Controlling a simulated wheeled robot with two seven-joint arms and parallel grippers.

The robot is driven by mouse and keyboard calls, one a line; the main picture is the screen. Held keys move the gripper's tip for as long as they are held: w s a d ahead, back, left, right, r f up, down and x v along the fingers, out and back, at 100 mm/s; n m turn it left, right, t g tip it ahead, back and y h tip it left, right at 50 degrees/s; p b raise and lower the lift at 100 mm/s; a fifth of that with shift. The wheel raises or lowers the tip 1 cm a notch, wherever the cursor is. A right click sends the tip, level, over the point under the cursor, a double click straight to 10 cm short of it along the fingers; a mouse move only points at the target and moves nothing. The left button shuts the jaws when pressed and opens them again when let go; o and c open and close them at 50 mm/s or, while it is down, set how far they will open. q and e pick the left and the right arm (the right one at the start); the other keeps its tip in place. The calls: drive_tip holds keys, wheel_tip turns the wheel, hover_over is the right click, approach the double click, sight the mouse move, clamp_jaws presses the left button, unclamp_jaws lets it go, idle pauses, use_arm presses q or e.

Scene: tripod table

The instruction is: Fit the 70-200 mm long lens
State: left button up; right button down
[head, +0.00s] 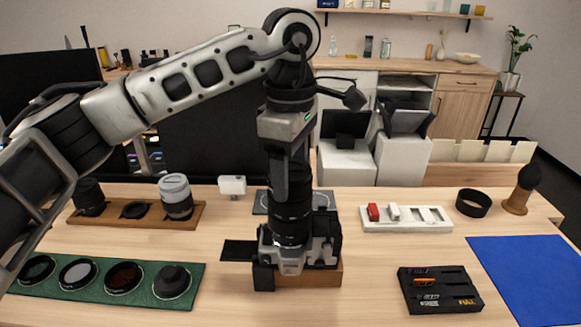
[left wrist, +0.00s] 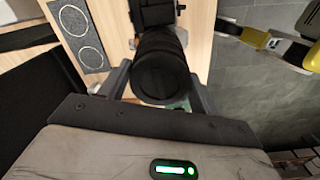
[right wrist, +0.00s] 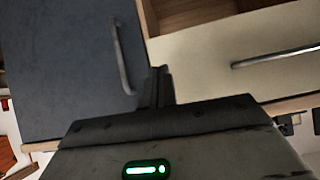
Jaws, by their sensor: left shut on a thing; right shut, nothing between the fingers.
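My left gripper (head: 290,182) comes down from above and is shut on a black lens (head: 291,215), which stands upright. The lens also shows between the fingers in the left wrist view (left wrist: 163,72). Its lower end meets the top of the camera body (head: 290,258), which sits on a wooden block (head: 325,276). I cannot tell whether the lens is locked on. A light-grey lens (head: 176,197) and a short black lens (head: 89,197) stand on the wooden rack (head: 140,221) at left. My right gripper (right wrist: 158,84) is shut and empty, before cabinet fronts; it is outside the head view.
A green mat (head: 190,298) with several round filters lies front left. At right are a white card tray (head: 405,227), a black ring (head: 473,203), a brush (head: 527,180), a black battery tray (head: 440,290) and a blue cloth (head: 530,280).

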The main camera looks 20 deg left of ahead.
use_arm(q)
drive_tip(key=shift+f+m, duration=0.3)
drive_tip(key=o, duration=1.4)
drive_tip(key=shift+c, duration=0.2)
drive_tip(key=shift+r, duration=0.1)
drive_tip(key=shift+r, duration=0.2)
drive_tip(key=shift+r+p, duration=2.6)
drive_tip(key=shift+r, duration=0.85)
drive_tip(key=shift+f, duration=0.1)
